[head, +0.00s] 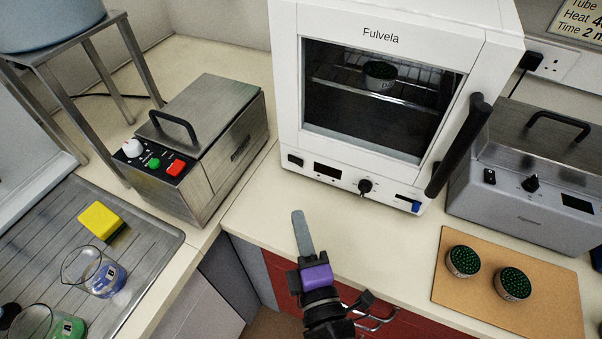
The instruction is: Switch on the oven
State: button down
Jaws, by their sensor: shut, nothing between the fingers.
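The white oven (285,80), labelled Fulvela, stands on the bench at the centre. Its glass door is closed, with a black handle (458,148) on the right. A dish (380,76) sits on the rack inside. The front panel has a black rocker switch (295,160) at the left, a dark display (327,172), a black knob (365,187) and a small blue part (415,206) at the right. The display shows no readable digits. My gripper (298,216) is shut and empty, in front of and below the panel's left half, apart from the oven.
A steel lidded box (213,170) with red and green buttons stands left; a grey lidded unit (530,205) stands right. A brown board (475,307) carries two dishes. A sink drainer (150,255) holds beakers (105,275) and a yellow sponge (101,221). Bench space before the oven is clear.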

jog(key=p, duration=0.1)
send_near(296, 162)
jog(key=a, duration=0.1)
jog(key=w+a, duration=0.1)
jog(key=a, duration=0.1)
jog(key=shift+w+a+r, duration=0.2)
jog(key=shift+a, duration=0.05)
jog(key=w+p, duration=0.1)
jog(key=w+d+p, duration=0.1)
jog(key=w, duration=0.1)
jog(key=shift+w+d, duration=0.1)
jog(key=shift+w+d+f, duration=0.15)
jog(key=shift+w+d, duration=0.1)
jog(key=shift+w, duration=0.2)
